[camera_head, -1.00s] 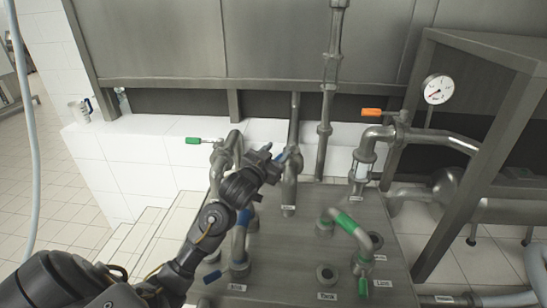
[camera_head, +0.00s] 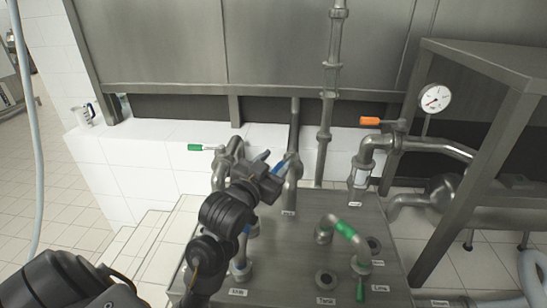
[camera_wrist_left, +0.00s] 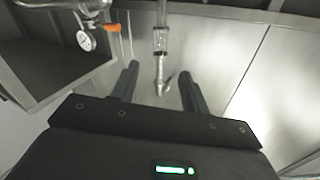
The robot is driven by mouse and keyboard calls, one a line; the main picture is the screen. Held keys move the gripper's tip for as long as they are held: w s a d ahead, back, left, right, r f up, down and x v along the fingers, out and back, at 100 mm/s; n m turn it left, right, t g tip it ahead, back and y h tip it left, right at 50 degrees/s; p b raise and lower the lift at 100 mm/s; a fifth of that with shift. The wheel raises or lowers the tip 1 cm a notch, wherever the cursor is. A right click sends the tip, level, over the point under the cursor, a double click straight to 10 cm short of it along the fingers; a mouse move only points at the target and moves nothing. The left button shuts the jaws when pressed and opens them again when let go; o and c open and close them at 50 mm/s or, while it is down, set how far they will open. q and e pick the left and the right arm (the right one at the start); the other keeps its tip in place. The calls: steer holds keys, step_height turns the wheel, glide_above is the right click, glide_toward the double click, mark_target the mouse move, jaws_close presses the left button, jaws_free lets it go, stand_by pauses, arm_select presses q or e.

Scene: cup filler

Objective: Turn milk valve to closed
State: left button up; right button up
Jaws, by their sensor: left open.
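My right gripper is not in view.
A green lever (camera_head: 205,147) is at left and an orange lever (camera_head: 370,121) at right, below a round gauge (camera_head: 434,98). A green-banded bent pipe (camera_head: 345,229) stands on the grey metal deck (camera_head: 300,255). My left arm covers pipework at the lower left.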

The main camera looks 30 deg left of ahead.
arm_select(q)
steer(key=shift+c, duration=1.8)
steer(key=d+f+p, duration=0.1)
steer(key=d+f+g+p, duration=0.1)
steer(key=f, duration=0.1)
steer(key=w+d+f+g+p, duration=0.1)
steer(key=f+p, duration=0.1)
steer(key=shift+f+h, duration=0.1)
steer(key=shift+h, duration=0.3)
steer(key=c, duration=0.5)
steer(key=f, duration=0.2)
steer(key=w+d+f+p, duration=0.1)
steer(key=shift+m, duration=0.4)
jaws_close()
step_height(320, 180, down, 7)
steer(key=m+t+y+p, duration=0.1)
steer(key=m+y, duration=0.4)
steer(key=m, duration=0.9)
steer(key=shift+w+a+t+p, duration=0.15)
steer(key=shift+a+t+p, duration=0.15)
steer(key=shift+a+p, duration=0.1)
